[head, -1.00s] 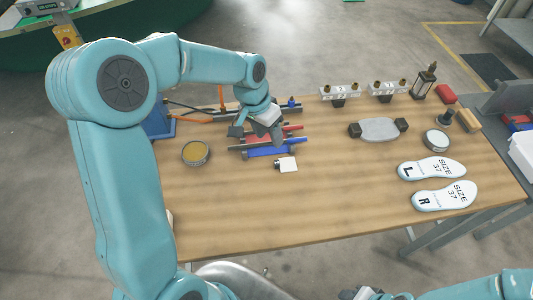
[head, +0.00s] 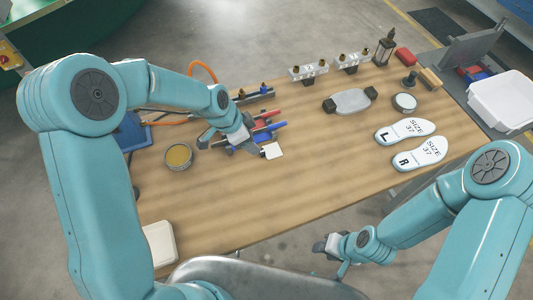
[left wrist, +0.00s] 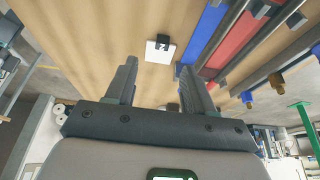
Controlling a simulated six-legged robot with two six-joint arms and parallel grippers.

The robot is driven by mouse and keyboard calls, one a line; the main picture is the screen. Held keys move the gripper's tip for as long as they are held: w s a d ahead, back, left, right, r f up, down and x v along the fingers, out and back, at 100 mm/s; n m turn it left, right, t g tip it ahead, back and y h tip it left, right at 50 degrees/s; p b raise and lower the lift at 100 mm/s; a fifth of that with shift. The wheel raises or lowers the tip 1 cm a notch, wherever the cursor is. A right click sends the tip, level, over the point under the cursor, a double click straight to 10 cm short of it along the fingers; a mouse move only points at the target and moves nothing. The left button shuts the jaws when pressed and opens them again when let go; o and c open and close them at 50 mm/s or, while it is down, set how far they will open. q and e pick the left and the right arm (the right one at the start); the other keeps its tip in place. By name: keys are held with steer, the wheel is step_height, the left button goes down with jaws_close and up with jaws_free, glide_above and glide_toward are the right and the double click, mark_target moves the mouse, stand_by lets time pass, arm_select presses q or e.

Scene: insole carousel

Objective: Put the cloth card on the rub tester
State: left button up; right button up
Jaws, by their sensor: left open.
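A small white card (head: 271,150) with a dark tab, which looks like the cloth card, lies at the near right end of a rack with red and blue bars. It also shows in the left wrist view (left wrist: 160,51), just past my fingertips. My left gripper (head: 252,149) is open and empty over the near left part of the rack, with its fingers (left wrist: 158,72) apart and not touching the card. A grey oval plate between two dark blocks (head: 348,101) may be the rub tester; I cannot tell for sure. My right gripper (head: 328,246) is off the table's near edge.
A round tin (head: 178,156) stands left of the rack. Two insoles (head: 420,153) and a round dish (head: 404,102) lie on the right. Small stands with brass knobs (head: 308,72) line the back. The near middle of the table is clear.

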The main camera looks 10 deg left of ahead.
mark_target(258, 156)
arm_select(q)
steer(key=shift+x, duration=1.05)
steer(key=shift+w+f+b, duration=0.1)
steer(key=shift+f+b, duration=0.25)
steer(key=shift+f, duration=0.55)
steer(key=b+x, duration=0.1)
steer(key=x, duration=0.3)
steer(key=shift+a, duration=0.1)
steer(key=shift+w+f, duration=0.15)
steer(key=shift+f, duration=0.1)
steer(key=shift+r, duration=0.1)
steer(key=shift+c, duration=1)
jaws_close()
